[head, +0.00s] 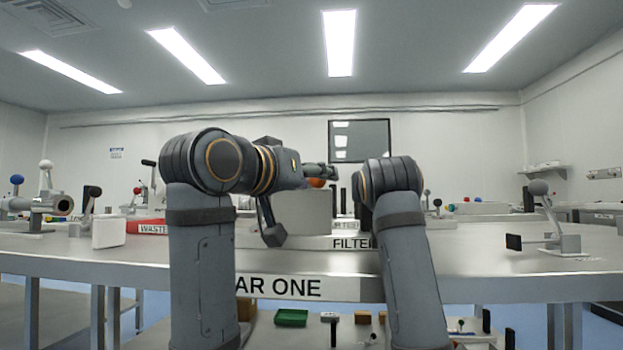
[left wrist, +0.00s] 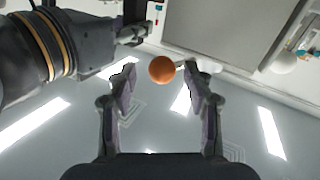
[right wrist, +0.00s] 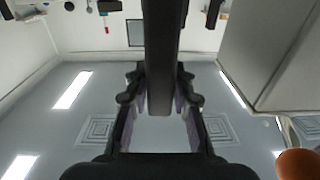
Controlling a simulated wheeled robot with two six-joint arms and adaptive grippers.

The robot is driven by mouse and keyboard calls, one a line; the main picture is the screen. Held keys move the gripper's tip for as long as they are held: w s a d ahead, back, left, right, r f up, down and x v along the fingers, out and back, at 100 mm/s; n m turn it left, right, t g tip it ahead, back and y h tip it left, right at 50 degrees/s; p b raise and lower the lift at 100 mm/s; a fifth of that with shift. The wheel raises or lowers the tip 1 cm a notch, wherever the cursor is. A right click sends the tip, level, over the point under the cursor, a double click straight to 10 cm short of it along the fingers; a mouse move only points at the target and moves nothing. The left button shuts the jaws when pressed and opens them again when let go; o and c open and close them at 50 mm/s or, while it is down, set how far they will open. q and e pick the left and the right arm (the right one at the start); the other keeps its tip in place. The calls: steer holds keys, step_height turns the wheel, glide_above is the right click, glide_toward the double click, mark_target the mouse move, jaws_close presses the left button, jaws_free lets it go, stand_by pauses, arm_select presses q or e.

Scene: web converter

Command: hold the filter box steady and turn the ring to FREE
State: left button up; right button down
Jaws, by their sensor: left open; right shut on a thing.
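The filter box (head: 300,212) is a pale grey block on the bench, partly behind my left arm. It also shows at the top of the left wrist view (left wrist: 225,30) and at the right of the right wrist view (right wrist: 270,50). An orange ball (left wrist: 162,69) shows between the fingertips of my open left gripper (left wrist: 160,78); I cannot tell whether they touch. The ball is also low right in the right wrist view (right wrist: 298,164). My right gripper (right wrist: 160,72) is shut on a dark bar (right wrist: 161,40) beside the box. The ring and its FREE mark cannot be made out.
The bench (head: 480,270) runs across the front. A red WASTE tray (head: 147,226) is at left, beside a white block (head: 109,231). A lever fixture (head: 563,235) stands at right. My right forearm is close to the box. The bench's right half has free room.

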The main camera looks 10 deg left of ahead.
arm_select(q)
jaws_close()
steer(key=shift+a+m+g+h, duration=0.25)
steer(key=shift+m+g+h, duration=0.05)
steer(key=shift+h, duration=0.1)
stand_by(0.4)
steer(key=shift+a+m+g+h, duration=2.6)
steer(key=shift+m+g+h, duration=0.15)
steer(key=shift+h, duration=0.45)
jaws_free()
steer(key=shift+a, duration=0.1)
